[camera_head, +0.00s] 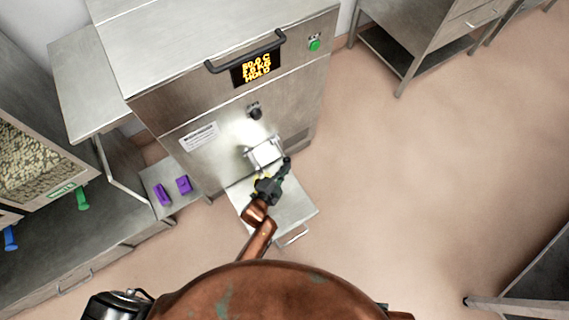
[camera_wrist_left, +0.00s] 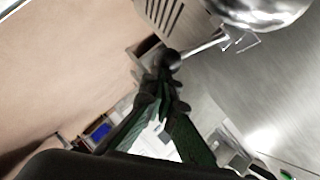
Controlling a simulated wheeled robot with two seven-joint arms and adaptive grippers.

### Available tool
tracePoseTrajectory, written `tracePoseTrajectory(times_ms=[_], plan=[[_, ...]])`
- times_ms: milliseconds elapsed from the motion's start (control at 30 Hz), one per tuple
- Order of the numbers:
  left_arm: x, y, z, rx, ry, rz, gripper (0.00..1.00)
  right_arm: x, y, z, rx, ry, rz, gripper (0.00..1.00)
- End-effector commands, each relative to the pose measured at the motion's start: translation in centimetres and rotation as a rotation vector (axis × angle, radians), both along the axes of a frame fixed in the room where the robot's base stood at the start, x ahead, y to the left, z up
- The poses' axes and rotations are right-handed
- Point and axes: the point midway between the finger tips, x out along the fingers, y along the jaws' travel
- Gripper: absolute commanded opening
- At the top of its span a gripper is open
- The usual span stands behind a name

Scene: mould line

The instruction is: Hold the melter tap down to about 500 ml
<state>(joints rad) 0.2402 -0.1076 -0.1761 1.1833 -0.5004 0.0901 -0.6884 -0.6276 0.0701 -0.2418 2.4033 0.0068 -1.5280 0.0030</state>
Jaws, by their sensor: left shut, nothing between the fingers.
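The steel melter (camera_head: 225,140) stands at the upper middle of the head view, with a lit amber display (camera_head: 257,67) whose last line reads HOLD. My left gripper (camera_head: 284,165) is shut and empty in front of its lower face, above the pull-out shelf. In the left wrist view, the fingertips (camera_wrist_left: 168,68) are right at the dark ball end of the tap lever (camera_wrist_left: 203,48), seemingly touching it. A shiny rounded steel part (camera_wrist_left: 262,8) is beyond the lever. A pale box-like thing (camera_head: 265,150) is beside the gripper; I cannot tell the liquid level. My right gripper is not in view.
The steel shelf (camera_head: 299,211) sticks out below the melter. Two purple pieces (camera_head: 184,184) lie on a side ledge at left. A bin of pale pellets (camera_head: 24,165) stands at far left. A steel table (camera_head: 415,35) is at upper right.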

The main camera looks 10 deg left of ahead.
Motion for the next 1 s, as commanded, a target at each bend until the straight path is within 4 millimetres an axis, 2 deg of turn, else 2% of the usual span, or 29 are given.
tracePoseTrajectory(times_ms=[33,133,567,733,1000], plan=[[0.2,0.0,0.8,0.000,-0.006,0.000,0.00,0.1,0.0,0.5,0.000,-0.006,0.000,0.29],[0.2,0.1,1.2,0.000,-0.006,0.000,0.00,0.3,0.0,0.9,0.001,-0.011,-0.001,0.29],[0.0,0.2,1.2,0.002,-0.005,0.001,0.00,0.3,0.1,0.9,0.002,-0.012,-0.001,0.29],[-2.0,0.9,1.7,0.003,-0.003,0.001,0.00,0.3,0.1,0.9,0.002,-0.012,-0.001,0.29],[-7.1,2.6,3.5,0.003,-0.001,0.000,0.00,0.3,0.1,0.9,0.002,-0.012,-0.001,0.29]])
